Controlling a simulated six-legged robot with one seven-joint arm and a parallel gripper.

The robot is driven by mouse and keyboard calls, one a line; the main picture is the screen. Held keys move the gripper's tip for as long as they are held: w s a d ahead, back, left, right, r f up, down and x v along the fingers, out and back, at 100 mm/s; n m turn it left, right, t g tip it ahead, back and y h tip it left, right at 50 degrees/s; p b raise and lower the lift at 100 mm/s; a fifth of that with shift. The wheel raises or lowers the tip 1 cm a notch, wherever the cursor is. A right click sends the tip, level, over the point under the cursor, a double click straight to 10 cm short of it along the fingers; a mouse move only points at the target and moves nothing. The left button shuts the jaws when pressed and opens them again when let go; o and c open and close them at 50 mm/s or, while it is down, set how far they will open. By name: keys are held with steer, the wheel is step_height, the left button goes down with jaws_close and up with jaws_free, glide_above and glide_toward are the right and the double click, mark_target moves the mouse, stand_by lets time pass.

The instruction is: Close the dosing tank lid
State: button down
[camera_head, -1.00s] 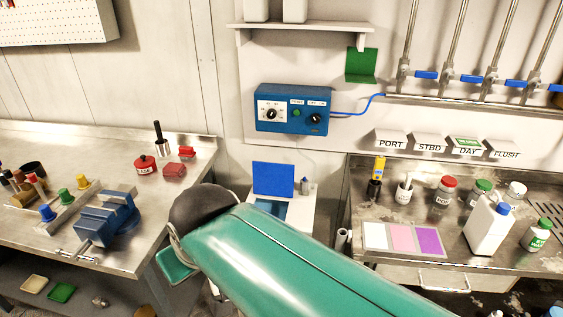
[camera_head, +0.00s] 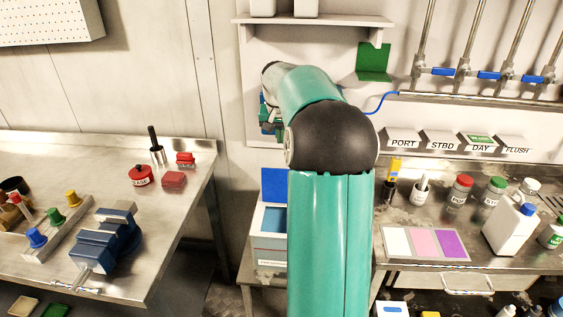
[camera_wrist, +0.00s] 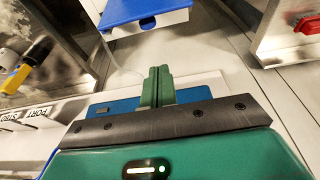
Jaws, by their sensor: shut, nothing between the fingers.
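The dosing tank (camera_head: 271,250) is a white box standing between the two benches. Its blue lid (camera_head: 274,186) stands upright at the back, and a blue top surface shows in front of it. My arm hides the tank's right side. The wrist view shows the blue lid (camera_wrist: 150,8) at the top edge, cut off, with white tank body beside it. My gripper (camera_wrist: 158,72) is shut and empty, its green fingers together and apart from the lid.
The left bench (camera_head: 190,215) holds a vise and red containers. The right bench (camera_head: 400,240) holds bottles and a coloured card. A shelf (camera_head: 315,21) juts out above my arm.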

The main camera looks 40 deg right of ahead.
step_height(320, 180, down, 11)
steer(key=s+d, duration=0.1)
steer(key=d, duration=0.1)
steer(key=shift+m, duration=0.3)
stand_by(0.4)
steer(key=shift+r, duration=0.15)
